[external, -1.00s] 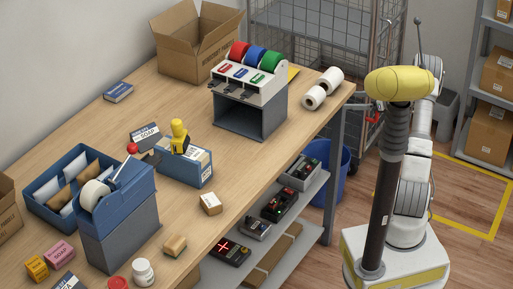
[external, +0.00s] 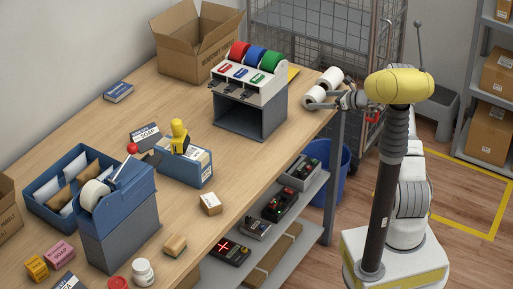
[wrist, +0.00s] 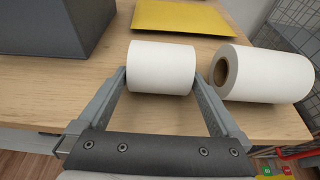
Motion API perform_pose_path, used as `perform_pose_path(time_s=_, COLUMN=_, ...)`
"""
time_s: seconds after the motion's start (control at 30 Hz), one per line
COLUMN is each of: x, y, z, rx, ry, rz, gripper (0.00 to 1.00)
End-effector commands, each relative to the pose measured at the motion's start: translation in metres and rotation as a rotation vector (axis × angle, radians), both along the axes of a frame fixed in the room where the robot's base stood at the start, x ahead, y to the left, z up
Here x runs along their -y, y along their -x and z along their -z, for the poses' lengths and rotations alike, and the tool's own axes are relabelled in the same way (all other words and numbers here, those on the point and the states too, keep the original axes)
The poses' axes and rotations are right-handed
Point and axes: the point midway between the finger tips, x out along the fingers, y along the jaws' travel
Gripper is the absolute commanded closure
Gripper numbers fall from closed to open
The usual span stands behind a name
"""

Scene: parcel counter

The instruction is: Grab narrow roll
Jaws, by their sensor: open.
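The narrow roll (wrist: 160,67) is a short white paper roll lying on its side near the table's right edge. It also shows in the external view (external: 314,97), in front of the other roll. My gripper (wrist: 160,82) is open, with its fingertips at either end of the narrow roll. The gaps at the roll's ends look small, and I cannot tell whether the fingers touch it. In the external view my gripper (external: 328,100) reaches in from the right, low over the table edge.
A wider white roll (wrist: 270,76) with a brown core lies close to the right of my right finger. A yellow envelope (wrist: 183,17) lies behind. A grey dispenser stand (wrist: 55,25) is at the left. A wire cage cart (external: 325,40) stands beyond the table.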

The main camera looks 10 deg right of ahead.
Motion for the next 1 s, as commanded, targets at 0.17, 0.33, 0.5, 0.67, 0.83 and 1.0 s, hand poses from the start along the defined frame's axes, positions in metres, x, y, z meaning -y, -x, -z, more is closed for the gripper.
perform_pose_path(time_s=0.17, x=-0.018, y=-0.017, z=0.008, rx=0.000, ry=0.001, rz=-0.001, gripper=0.00)
perform_pose_path(time_s=0.33, x=-0.022, y=-0.021, z=0.009, rx=0.000, ry=0.000, rz=0.000, gripper=0.00)
perform_pose_path(time_s=0.5, x=-0.022, y=-0.021, z=0.009, rx=0.000, ry=0.000, rz=0.000, gripper=0.04)
perform_pose_path(time_s=0.67, x=-0.022, y=-0.021, z=0.009, rx=0.000, ry=0.000, rz=0.000, gripper=0.32)
perform_pose_path(time_s=0.83, x=-0.022, y=-0.021, z=0.009, rx=0.000, ry=0.000, rz=0.000, gripper=0.63)
perform_pose_path(time_s=1.0, x=-0.022, y=-0.021, z=0.008, rx=0.001, ry=-0.001, rz=0.000, gripper=0.75)
